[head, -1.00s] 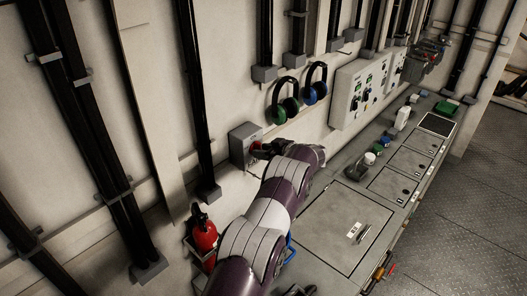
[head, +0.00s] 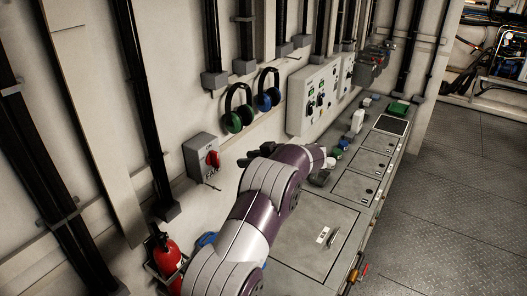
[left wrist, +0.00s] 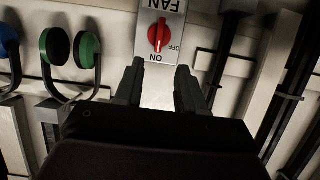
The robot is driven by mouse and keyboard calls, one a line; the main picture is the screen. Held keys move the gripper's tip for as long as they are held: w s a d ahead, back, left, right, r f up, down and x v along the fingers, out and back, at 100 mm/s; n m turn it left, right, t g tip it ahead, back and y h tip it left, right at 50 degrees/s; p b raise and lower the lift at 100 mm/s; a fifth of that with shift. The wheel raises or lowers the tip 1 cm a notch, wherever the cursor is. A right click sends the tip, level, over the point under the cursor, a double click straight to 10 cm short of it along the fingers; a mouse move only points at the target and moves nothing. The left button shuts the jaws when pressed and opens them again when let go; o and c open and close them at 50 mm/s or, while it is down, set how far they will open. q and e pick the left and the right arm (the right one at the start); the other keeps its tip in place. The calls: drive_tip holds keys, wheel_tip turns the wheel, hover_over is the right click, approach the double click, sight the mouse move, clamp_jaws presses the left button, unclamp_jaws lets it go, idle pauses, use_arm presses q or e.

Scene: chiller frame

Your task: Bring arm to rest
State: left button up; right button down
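My left arm reaches in from the bottom of the head view, and its gripper (head: 250,157) is partly hidden behind its own wrist. In the left wrist view the two dark fingers (left wrist: 158,78) stand apart with nothing between them, so it is open and empty. The grey fan switch box (head: 200,155) with a red knob (head: 212,159) is on the wall, left of the gripper and apart from it. In the left wrist view the red knob (left wrist: 158,36) shows beyond the fingertips, its handle lined up with the ON mark. My right gripper is not in view.
Green ear defenders (head: 238,110) and blue ear defenders (head: 267,91) hang above the gripper. A control panel (head: 312,98) is on the wall. A grey cabinet top (head: 310,228) runs below the arm. A red extinguisher (head: 166,256) stands at lower left. Open floor (head: 450,200) lies right.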

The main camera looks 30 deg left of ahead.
use_arm(q)
drive_tip(key=w+d+f+m+t+h, duration=0.3)
drive_tip(key=w+d+f+t, duration=0.1)
drive_tip(key=w+t, duration=0.3)
drive_tip(key=s+d+f+m+t+h+b, duration=0.1)
drive_tip(key=s+d+f+m+h, duration=0.1)
drive_tip(key=d+f+m+h, duration=0.3)
drive_tip(key=s+d+f+m+h+b, duration=0.2)
drive_tip(key=d+h, duration=0.1)
drive_tip(key=d, duration=0.4)
drive_tip(key=s+d+f+m+g+h+b, duration=0.1)
drive_tip(key=s+f+m+g+b, duration=0.1)
drive_tip(key=s, duration=0.9)
drive_tip(key=s+d+f+m+g+b, duration=0.2)
drive_tip(key=s+g, duration=0.1)
drive_tip(key=s, duration=0.8)
drive_tip(key=s+d+f+m+g+h+b, duration=0.1)
drive_tip(key=s+d+f+m+g+b, duration=0.1)
drive_tip(key=s, duration=1)
drive_tip(key=shift+f+m+g+h+b, duration=0.3)
drive_tip(key=shift+m+g+b, duration=0.1)
drive_tip(key=shift+m+b, duration=0.2)
